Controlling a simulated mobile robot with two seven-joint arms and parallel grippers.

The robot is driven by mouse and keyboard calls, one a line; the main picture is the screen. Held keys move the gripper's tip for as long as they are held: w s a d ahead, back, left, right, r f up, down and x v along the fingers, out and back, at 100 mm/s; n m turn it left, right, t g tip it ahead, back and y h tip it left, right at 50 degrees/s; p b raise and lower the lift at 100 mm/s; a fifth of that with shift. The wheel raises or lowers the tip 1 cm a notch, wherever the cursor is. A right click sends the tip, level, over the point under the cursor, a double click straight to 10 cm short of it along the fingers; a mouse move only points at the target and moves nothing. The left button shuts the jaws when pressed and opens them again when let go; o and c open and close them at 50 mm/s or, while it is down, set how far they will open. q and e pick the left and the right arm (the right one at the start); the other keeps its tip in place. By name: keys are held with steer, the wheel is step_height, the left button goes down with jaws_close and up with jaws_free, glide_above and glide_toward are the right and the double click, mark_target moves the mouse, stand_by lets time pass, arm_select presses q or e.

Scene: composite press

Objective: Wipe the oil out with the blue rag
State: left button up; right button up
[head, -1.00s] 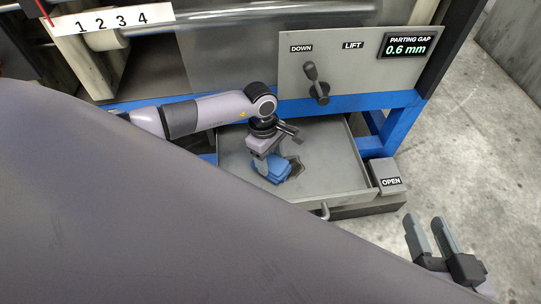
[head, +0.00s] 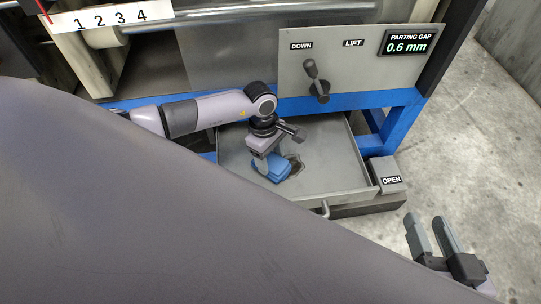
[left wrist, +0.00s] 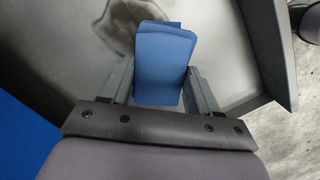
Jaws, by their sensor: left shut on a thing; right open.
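The blue rag (head: 270,167) is inside the open grey drawer (head: 330,190). It also shows in the left wrist view (left wrist: 162,62), between the fingers. My left gripper (head: 266,160) reaches down into the drawer and is shut on the rag. A dark oil patch (head: 295,165) lies on the drawer floor beside the rag, and part of it is hidden by the rag and gripper. The oil (left wrist: 118,22) shows as a dark ring left of the rag in the left wrist view. My right gripper (head: 432,230) is open and empty, over the floor at the lower right.
The drawer's walls surround the rag, with a handle (head: 323,210) at the front. A box marked OPEN (head: 386,176) stands right of the drawer. Above are the lever (head: 317,80) and a display (head: 409,42) reading 0.6 mm. Concrete floor at right is clear.

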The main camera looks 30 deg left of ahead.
mark_target(310, 165)
arm_select(q)
steer(key=shift+f+b, duration=0.4)
steer(key=shift+f, duration=0.1)
steer(key=shift+w+d+b, duration=0.6)
steer(key=shift+w+d, duration=0.2)
steer(key=shift+d, duration=0.3)
steer(key=shift+w+d+f, duration=0.2)
steer(key=shift+w+d, duration=0.6)
steer(key=shift+d, duration=0.25)
steer(key=shift+w+d+f, duration=0.2)
steer(key=shift+w+d, duration=0.55)
steer(key=shift+d, duration=0.3)
steer(key=shift+w+d, duration=0.8)
steer(key=shift+d, duration=0.3)
steer(key=shift+r, duration=0.1)
